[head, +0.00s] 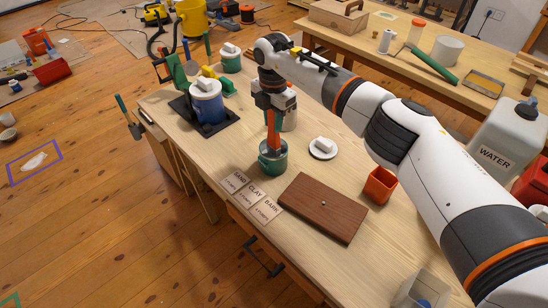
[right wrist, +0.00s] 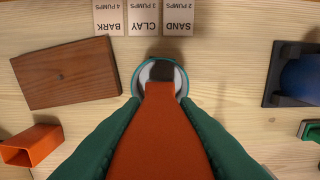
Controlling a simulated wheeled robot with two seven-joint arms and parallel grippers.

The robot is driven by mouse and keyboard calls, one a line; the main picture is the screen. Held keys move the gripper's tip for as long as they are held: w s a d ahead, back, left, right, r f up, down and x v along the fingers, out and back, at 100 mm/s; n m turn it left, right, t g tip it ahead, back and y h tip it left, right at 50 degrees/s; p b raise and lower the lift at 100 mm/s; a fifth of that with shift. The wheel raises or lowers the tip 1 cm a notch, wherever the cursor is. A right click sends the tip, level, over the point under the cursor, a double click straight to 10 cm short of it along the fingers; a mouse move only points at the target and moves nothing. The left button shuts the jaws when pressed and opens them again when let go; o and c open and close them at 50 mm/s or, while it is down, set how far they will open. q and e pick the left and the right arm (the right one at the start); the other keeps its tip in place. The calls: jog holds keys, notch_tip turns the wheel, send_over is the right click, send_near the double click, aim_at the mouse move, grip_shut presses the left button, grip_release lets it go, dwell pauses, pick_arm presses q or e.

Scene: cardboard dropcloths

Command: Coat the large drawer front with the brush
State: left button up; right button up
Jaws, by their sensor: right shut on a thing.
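My right gripper (head: 272,106) is shut on the orange handle of the brush (head: 273,130), held roughly upright. In the right wrist view the brush (right wrist: 160,125) lies between my green fingers, its dark end over the mouth of a teal-rimmed can (right wrist: 181,76). The green can (head: 273,163) stands left of the board. The bristle tips and the can's contents are hidden. My left gripper is not in view.
SAND, CLAY and BARK cards (head: 251,199) lie left of the board. An orange square cup (head: 380,186) and a white round dish (head: 323,150) stand behind it. A blue can (head: 207,102) sits on a black tray. A WATER jug (head: 497,150) is at right.

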notch_tip(320, 180, up, 8)
jog(key=p, duration=0.5)
jog(key=shift+r, duration=0.15)
jog(key=shift+r+p, duration=0.25)
jog(key=shift+p, duration=0.05)
dwell(3.2)
jog(key=shift+r+p, duration=1.55)
jog(key=shift+r, duration=1)
jog(key=shift+f, duration=0.1)
